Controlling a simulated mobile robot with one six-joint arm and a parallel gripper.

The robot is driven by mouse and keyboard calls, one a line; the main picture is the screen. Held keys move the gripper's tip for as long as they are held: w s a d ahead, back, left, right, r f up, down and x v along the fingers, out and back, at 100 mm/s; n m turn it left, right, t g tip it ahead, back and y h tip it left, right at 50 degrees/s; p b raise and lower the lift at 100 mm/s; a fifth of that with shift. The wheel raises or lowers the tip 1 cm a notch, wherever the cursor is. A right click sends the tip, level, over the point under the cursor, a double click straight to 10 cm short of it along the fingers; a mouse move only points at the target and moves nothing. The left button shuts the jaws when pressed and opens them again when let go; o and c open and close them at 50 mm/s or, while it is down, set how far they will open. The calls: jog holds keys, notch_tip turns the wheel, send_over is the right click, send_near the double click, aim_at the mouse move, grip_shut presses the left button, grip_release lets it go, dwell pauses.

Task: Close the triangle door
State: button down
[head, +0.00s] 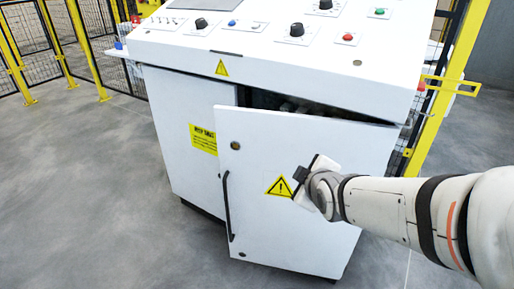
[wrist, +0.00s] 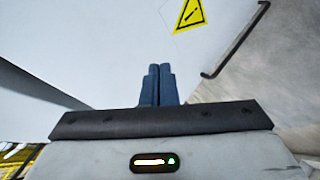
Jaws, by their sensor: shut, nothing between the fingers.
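The white cabinet door with the yellow warning triangle (head: 279,187) stands partly open, its left edge swung out from the cabinet. The door panel (head: 290,235) has a black bar handle (head: 228,206) along its left side. A dark gap shows above the door. My gripper (head: 302,174) is at the door's front face, just right of the triangle; whether it touches cannot be told. In the wrist view my gripper's blue fingers (wrist: 158,84) are together and empty, in front of the white door. The triangle (wrist: 189,14) and the handle (wrist: 237,42) show there too.
The white control console (head: 270,65) with knobs and buttons overhangs the door. A closed cabinet panel with a yellow label (head: 203,139) is to the left. Yellow fence posts (head: 440,85) stand at the right. Grey floor (head: 85,200) is clear at left.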

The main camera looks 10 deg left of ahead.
jog(key=a+f+n+t+y, duration=0.1)
jog(key=a+f+n+y, duration=0.1)
jog(key=a+n+y, duration=0.2)
jog(key=a+f+n+t+y+b, duration=0.1)
jog(key=a+f+n+y, duration=0.2)
jog(key=a+n, duration=0.4)
jog(key=a+y, duration=0.1)
jog(key=a, duration=0.3)
jog(key=shift+w+a+f+n+t, duration=0.15)
jog(key=shift+w+n+t, duration=0.15)
jog(key=shift+w, duration=0.05)
jog(key=p, duration=0.3)
jog(key=shift+w+a, duration=0.1)
jog(key=b, duration=0.2)
send_near(227, 152)
jog(key=x, duration=0.5)
jog(key=shift+a+f, duration=0.2)
jog(key=shift+w, duration=0.25)
